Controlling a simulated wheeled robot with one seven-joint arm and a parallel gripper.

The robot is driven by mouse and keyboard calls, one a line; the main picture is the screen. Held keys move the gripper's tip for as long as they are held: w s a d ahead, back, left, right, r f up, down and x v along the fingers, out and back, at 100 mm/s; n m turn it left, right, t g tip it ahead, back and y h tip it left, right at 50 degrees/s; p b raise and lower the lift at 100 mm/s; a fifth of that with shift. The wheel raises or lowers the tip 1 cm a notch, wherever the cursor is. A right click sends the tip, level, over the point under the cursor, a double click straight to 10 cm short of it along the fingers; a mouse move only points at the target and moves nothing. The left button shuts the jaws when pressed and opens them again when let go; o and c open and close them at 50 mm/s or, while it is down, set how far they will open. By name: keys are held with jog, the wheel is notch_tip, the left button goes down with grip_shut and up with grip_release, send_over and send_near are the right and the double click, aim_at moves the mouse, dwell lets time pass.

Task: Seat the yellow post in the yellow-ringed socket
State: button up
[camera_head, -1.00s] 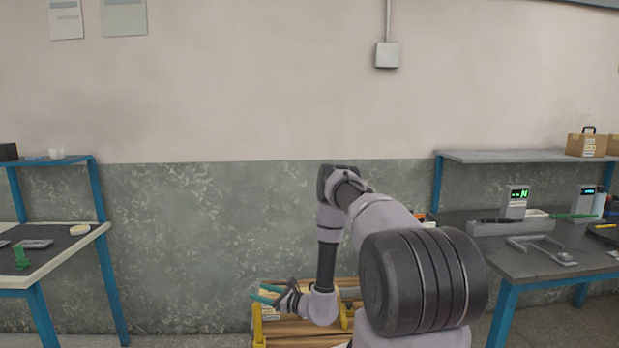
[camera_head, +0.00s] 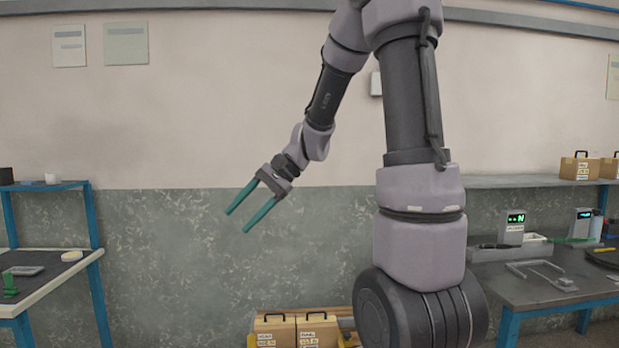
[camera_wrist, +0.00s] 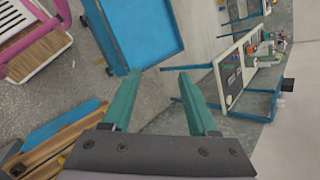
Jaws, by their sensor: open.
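My gripper (camera_head: 236,221) is open and empty, raised in the air in front of the wall, with its two green fingers pointing down and left. In the wrist view my gripper (camera_wrist: 160,75) also has nothing between its fingers. I cannot make out a yellow post or a yellow-ringed socket in either view. A small pale yellow round thing (camera_head: 71,256) lies on the left table, well away from the gripper; I cannot tell what it is.
The left table (camera_head: 40,295) holds a small green item and a grey frame. Cardboard boxes (camera_head: 276,331) stand low below the gripper. The right bench (camera_head: 540,292) carries display units and trays. A blue cart (camera_wrist: 140,35) shows in the wrist view. The air around the gripper is free.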

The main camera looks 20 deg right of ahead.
jog(key=s+d+r+n+t+h, duration=0.2)
jog(key=s+d+r+t+h, duration=0.1)
jog(key=s+d+r, duration=0.2)
jog(key=s+d+r+n+t+h, duration=0.1)
jog(key=s+d+r+t+h, duration=0.2)
jog(key=s, duration=0.6)
jog(key=shift+d+r+n+t+h, duration=0.35)
jog(key=shift+d+r+h, duration=0.25)
jog(key=shift+d+r, duration=0.35)
jog(key=shift+d+f, duration=0.1)
